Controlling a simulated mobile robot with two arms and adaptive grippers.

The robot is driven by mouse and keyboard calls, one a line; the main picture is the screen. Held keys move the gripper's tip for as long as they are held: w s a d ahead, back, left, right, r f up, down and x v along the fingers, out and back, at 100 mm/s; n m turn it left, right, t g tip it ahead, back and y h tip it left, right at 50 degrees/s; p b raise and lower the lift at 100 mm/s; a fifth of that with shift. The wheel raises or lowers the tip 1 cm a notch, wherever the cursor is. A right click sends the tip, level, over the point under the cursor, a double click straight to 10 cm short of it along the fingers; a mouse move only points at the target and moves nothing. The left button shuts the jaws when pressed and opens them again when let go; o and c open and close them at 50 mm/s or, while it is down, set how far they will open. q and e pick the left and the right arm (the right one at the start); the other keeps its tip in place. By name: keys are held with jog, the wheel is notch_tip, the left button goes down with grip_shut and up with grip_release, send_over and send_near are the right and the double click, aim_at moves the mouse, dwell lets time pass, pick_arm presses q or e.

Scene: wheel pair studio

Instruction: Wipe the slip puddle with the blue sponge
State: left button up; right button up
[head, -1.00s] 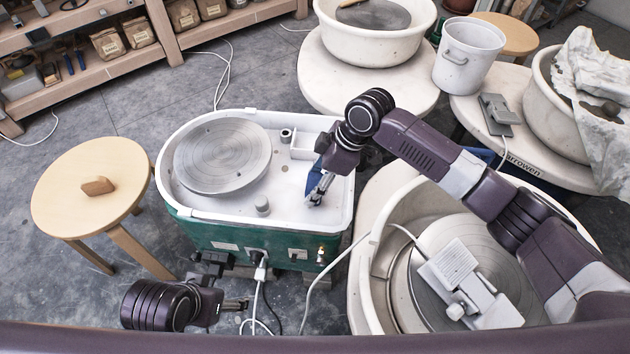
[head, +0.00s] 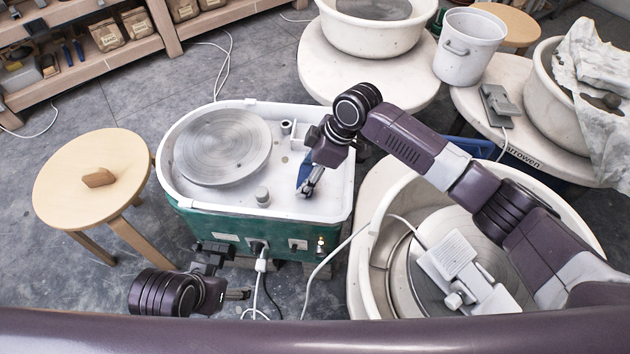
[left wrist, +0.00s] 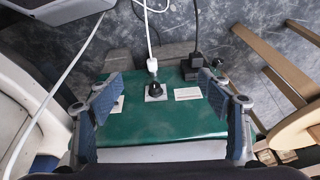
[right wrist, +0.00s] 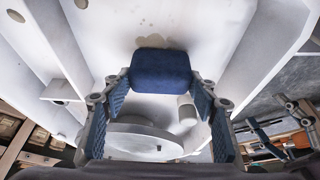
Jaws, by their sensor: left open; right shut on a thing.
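The blue sponge (right wrist: 160,72) is held in my right gripper (head: 307,188), over the white tray (head: 232,202) of the green pottery wheel. The sponge also shows in the head view (head: 304,172), mostly hidden by the gripper. In the right wrist view a beige, irregular wet patch, the slip puddle (right wrist: 150,42), shows at the sponge's far edge; part may be hidden under it. I cannot tell whether the sponge touches the tray. My left gripper (head: 238,294) is open and empty, in front of the wheel's green side (left wrist: 190,128).
The round wheel head (head: 222,147) and a small grey knob (head: 262,196) stand left of the right gripper. A wooden stool (head: 92,180) is at left. A large basin (head: 375,270) is at right. Cables (head: 335,250) hang before the wheel.

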jog(key=shift+a+f, duration=0.15)
jog(key=shift+a, duration=0.35)
pick_arm(q)
jog(key=shift+w+f, duration=0.15)
jog(key=shift+f, duration=0.25)
pick_arm(e)
jog(key=shift+f, duration=0.1)
pick_arm(q)
jog(key=shift+f, duration=0.15)
pick_arm(e)
jog(key=shift+s, duration=0.1)
jog(key=shift+d, duration=0.1)
pick_arm(q)
jog(key=shift+w+f, duration=0.1)
jog(key=shift+f, duration=0.55)
